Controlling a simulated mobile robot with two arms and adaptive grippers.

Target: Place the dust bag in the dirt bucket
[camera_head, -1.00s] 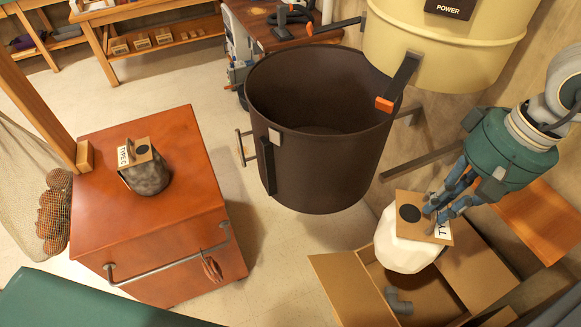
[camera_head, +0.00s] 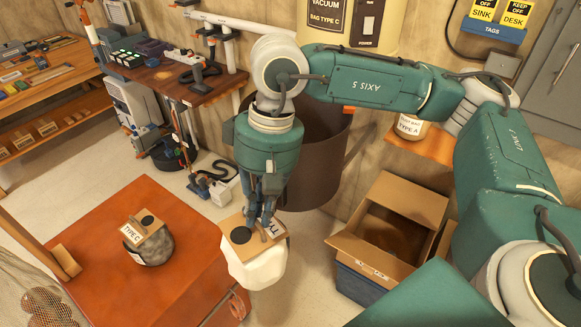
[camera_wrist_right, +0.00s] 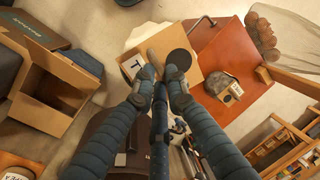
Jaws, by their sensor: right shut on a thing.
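My right gripper (camera_head: 262,208) is shut on the cardboard collar of a clean white bag (camera_head: 258,268). The bag hangs below the fingers, beside the right side of the orange cabinet top. In the wrist view the gripper (camera_wrist_right: 163,74) pinches the collar (camera_wrist_right: 175,58), and the white bag is mostly hidden under it. A grey, dusty bag (camera_head: 155,249) with a collar marked TYPE C sits on the cabinet; it also shows in the wrist view (camera_wrist_right: 222,82). The dark brown bucket (camera_head: 322,160) stands behind my right arm, partly hidden. My left gripper is not in view.
The orange cabinet (camera_head: 80,255) has free room around the grey bag. An open cardboard box (camera_head: 375,240) stands at right. A TYPE A container (camera_head: 408,128) sits on a wooden shelf. A cluttered workbench (camera_head: 165,80) stands at the back left.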

